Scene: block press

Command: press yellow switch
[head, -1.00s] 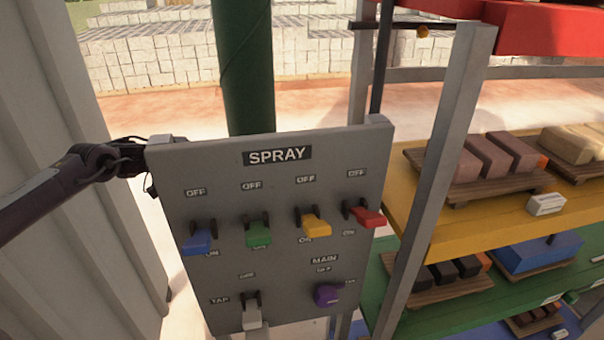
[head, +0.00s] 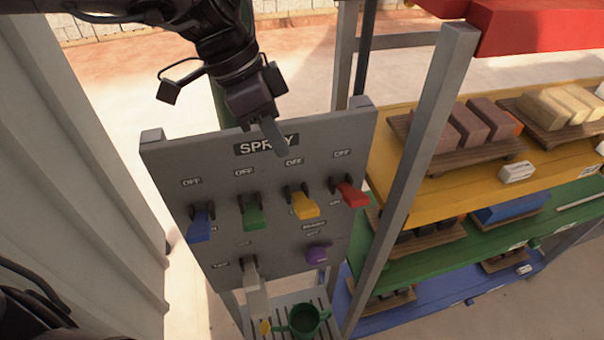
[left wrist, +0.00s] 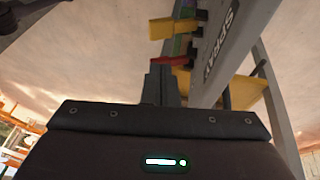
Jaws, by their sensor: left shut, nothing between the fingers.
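The yellow switch (head: 304,205) is a lever on the grey SPRAY panel (head: 225,171), between the green and red levers. It sticks out towards me under its OFF label. My left gripper (head: 280,148) comes in from the top, shut and empty. Its fingertips are in front of the SPRAY label, above the yellow lever and apart from it. In the left wrist view the yellow lever (left wrist: 175,28) shows beyond the shut fingers (left wrist: 160,85). My right gripper is not seen.
A blue lever (head: 200,226), a green lever (head: 252,213) and a red lever (head: 350,194) share the row. Below are a tap lever and a purple knob (head: 316,254). A green mug (head: 304,321) stands beneath. A shelf post (head: 415,160) stands at right.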

